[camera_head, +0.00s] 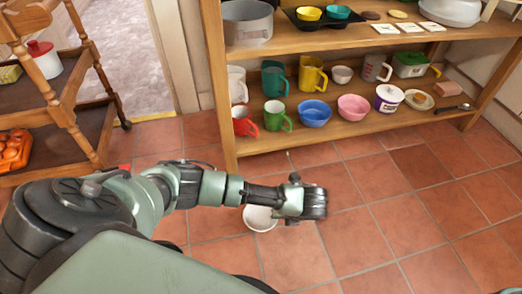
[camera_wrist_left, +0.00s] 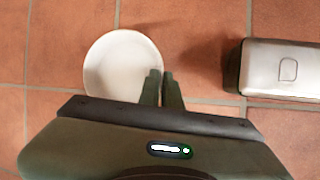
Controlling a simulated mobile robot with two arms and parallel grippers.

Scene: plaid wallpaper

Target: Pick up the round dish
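The round dish is a white, shallow, round piece in the head view (camera_head: 260,219), low over or on the red tile floor, partly covered by my left arm. In the left wrist view the dish (camera_wrist_left: 115,62) lies left of the fingertips. My left gripper (camera_wrist_left: 160,75) has its two fingers close together at the dish's right edge, with the rim between them, so it looks shut on the rim. In the head view the end of my left arm (camera_head: 312,203) is just right of the dish; its fingers are hidden. My right gripper is not in view.
A wooden shelf unit (camera_head: 345,142) with mugs, bowls and pots stands behind. A wooden cart (camera_head: 85,150) stands at the left. The tile floor (camera_head: 420,235) to the right is clear. A grey block-like shape (camera_wrist_left: 285,68) shows at the wrist view's right edge.

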